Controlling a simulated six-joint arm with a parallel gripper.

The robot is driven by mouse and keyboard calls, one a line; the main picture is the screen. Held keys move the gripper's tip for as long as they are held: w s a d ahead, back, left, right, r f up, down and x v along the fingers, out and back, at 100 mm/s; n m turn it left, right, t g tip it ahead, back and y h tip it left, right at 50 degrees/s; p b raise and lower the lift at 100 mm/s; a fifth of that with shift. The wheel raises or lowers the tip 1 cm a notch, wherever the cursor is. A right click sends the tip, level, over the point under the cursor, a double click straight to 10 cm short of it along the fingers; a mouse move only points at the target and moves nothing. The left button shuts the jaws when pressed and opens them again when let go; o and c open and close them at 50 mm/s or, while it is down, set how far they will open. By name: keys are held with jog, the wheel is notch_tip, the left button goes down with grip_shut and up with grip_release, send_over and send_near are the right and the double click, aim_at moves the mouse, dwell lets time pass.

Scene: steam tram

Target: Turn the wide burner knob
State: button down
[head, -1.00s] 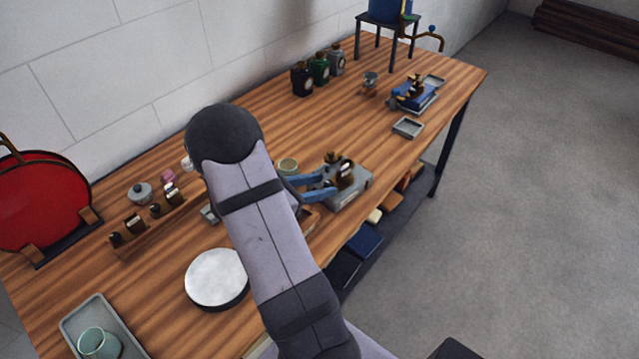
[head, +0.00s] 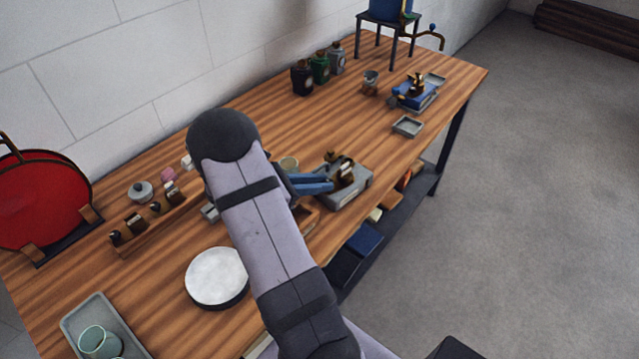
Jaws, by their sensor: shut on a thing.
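A grey box-shaped burner (head: 352,189) with brass fittings (head: 345,170) on top stands near the table's front edge, in the middle of the head view. My gripper (head: 329,183), with blue fingers, reaches in from the left to its left side. The fingers are close together and shut on a small part there, likely the burner knob, which they hide. A second, blue burner (head: 413,95) with brass fittings stands farther back to the right. My arm hides part of the table left of the grey burner.
A small grey tray (head: 407,126) and several dark, green and grey bottles (head: 319,70) stand farther back. A white-topped round thing (head: 216,277) and a brass-fitted wooden rack (head: 150,223) lie left of my arm.

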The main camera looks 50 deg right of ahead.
dwell(0.3)
jog(key=c, duration=1.6)
grip_release()
jog(key=shift+r, duration=0.1)
jog(key=shift+b+v, duration=1)
jog(key=shift+v, duration=2.6)
jog(key=shift+w+r, duration=0.1)
jog(key=shift+r, duration=0.05)
